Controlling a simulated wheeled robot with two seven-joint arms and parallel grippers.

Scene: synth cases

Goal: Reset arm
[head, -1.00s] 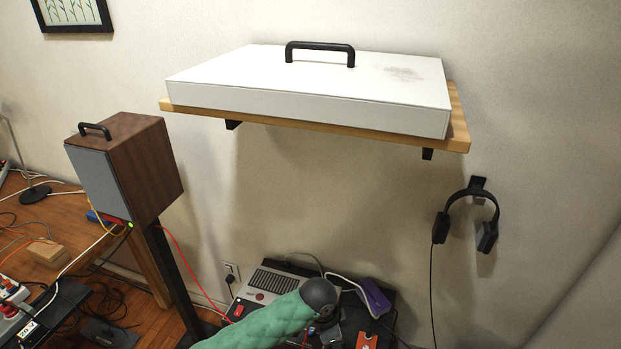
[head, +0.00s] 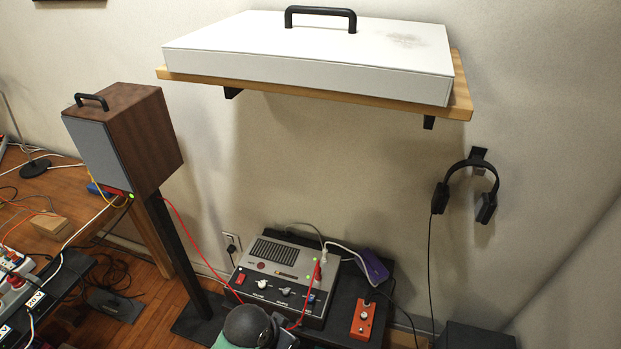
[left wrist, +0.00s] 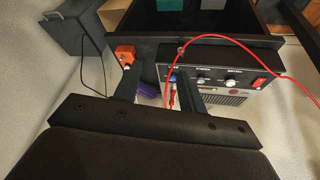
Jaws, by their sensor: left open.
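My left gripper (left wrist: 154,74) is open in the left wrist view, its two dark fingers apart with nothing held between them. Beyond the fingers is the grey amplifier box (left wrist: 215,75) with knobs and a red switch; a red cable crosses in front of it. In the head view my left arm shows only at the bottom edge, as a dark round joint and a bit of green sleeve in front of the amplifier (head: 283,262). The fingertips cannot be made out there. My right gripper is in neither view.
An orange pedal (head: 363,318) and a purple box (head: 371,266) are beside the amplifier. A speaker (head: 125,140) on a stand is left. A wall shelf (head: 462,95) with a white case (head: 300,72) overhangs. Headphones (head: 468,190) hang at right. The wall below the shelf is clear.

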